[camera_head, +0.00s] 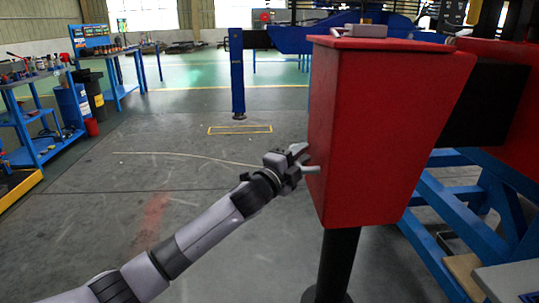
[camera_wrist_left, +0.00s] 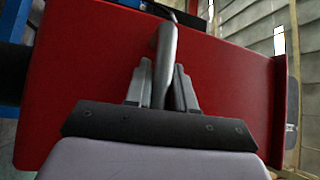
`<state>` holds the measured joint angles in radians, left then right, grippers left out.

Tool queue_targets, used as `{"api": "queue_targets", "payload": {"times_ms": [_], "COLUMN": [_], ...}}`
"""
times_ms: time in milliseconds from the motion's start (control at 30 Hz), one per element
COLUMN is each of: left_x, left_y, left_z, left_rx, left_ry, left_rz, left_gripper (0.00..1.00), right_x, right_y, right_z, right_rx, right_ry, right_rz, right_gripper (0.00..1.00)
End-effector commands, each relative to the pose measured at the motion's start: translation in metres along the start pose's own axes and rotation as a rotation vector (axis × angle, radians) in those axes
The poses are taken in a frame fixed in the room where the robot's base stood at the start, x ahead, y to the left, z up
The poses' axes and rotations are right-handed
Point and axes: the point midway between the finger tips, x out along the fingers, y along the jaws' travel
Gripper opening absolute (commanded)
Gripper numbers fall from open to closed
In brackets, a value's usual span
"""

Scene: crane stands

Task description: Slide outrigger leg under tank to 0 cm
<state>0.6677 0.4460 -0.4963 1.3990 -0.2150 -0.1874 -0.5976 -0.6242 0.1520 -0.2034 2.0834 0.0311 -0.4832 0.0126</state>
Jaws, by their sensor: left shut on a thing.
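A tall red box (camera_head: 375,130) stands at the right of the head view, at the end of a black horizontal beam (camera_head: 485,105). A black round leg (camera_head: 338,262) comes down from under it to the floor. A grey bar handle (camera_head: 311,169) sticks out of the box's left face. My left gripper (camera_head: 292,158) is at that face, shut on the handle. In the left wrist view the two fingers (camera_wrist_left: 161,85) stand on either side of the handle (camera_wrist_left: 166,48), in front of the red face (camera_wrist_left: 95,65). My right gripper is not in view.
A blue trestle frame (camera_head: 455,215) stands right of the red box. A blue post (camera_head: 237,75) stands farther back, near a yellow floor rectangle (camera_head: 240,129). Blue workbenches (camera_head: 40,150) line the left. The grey floor between is open.

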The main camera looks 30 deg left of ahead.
Motion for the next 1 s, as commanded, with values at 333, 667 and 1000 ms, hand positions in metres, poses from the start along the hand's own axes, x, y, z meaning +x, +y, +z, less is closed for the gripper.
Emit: {"api": "queue_targets", "payload": {"times_ms": [333, 667, 1000], "left_x": [0.032, 0.035, 0.036], "left_y": [0.015, 0.018, 0.018], "left_z": [-0.04, -0.043, -0.043], "left_rx": [-0.002, -0.005, -0.006], "left_ry": [0.012, 0.011, 0.011], "left_rz": [0.005, 0.009, 0.009], "left_gripper": [0.0, 0.0, 0.43], "right_x": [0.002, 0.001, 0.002], "right_y": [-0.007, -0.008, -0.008], "right_z": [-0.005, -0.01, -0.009], "right_rx": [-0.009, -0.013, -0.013], "right_ry": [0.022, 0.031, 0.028], "right_rz": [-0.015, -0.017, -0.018], "right_gripper": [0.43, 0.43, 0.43]}}
